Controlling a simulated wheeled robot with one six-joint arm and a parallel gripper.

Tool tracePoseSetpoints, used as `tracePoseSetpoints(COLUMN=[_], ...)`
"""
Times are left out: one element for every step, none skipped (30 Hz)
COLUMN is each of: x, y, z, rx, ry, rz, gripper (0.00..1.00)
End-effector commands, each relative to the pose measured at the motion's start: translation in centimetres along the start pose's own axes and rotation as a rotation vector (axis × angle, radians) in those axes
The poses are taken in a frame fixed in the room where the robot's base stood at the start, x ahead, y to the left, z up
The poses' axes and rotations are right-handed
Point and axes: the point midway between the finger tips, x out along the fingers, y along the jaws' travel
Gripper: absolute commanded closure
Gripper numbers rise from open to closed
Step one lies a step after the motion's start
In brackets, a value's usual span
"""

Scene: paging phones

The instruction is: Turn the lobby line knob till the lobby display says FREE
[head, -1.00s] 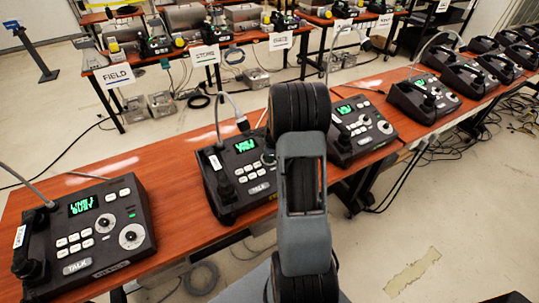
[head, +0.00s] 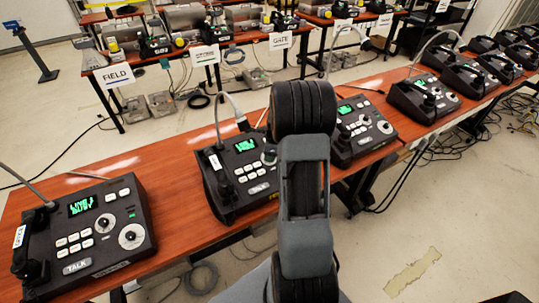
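The left phone (head: 110,245) has a display (head: 83,206) that seems to read LINE 1 BUSY, and two round silver knobs, a smaller one (head: 105,223) and a larger one (head: 132,236). The middle phone (head: 225,205) has a lit display (head: 245,145) too small to read and a knob (head: 269,157) partly behind my arm. The third phone (head: 372,145) shows two knobs. The handset labels are too small to read, so I cannot tell which is the lobby phone. My gripper is not visible.
My arm rises through the middle and hides part of the table. More dark phones (head: 424,97) stand farther right on the wooden table (head: 110,168). A back table carries signs such as FIELD (head: 115,76). Cables lie on the floor; open floor (head: 455,215) is at right.

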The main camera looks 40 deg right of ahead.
Motion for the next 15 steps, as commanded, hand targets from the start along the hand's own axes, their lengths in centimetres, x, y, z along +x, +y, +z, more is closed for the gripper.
tracePoseSetpoints(x=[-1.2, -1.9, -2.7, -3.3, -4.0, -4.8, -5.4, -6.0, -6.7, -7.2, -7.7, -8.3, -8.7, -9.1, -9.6], y=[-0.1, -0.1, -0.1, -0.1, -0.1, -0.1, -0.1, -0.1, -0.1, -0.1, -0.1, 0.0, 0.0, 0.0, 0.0], z=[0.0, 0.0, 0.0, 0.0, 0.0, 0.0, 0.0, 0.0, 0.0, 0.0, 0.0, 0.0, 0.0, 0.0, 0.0], rx=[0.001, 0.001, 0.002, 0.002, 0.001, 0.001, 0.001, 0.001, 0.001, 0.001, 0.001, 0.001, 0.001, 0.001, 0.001], ry=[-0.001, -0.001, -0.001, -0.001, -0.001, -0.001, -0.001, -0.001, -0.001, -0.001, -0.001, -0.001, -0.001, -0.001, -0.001], rz=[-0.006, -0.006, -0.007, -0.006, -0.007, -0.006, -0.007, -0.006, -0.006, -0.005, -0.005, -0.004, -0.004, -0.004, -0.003], gripper=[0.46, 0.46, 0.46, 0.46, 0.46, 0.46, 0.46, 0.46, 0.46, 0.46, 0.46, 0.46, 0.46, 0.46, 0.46])
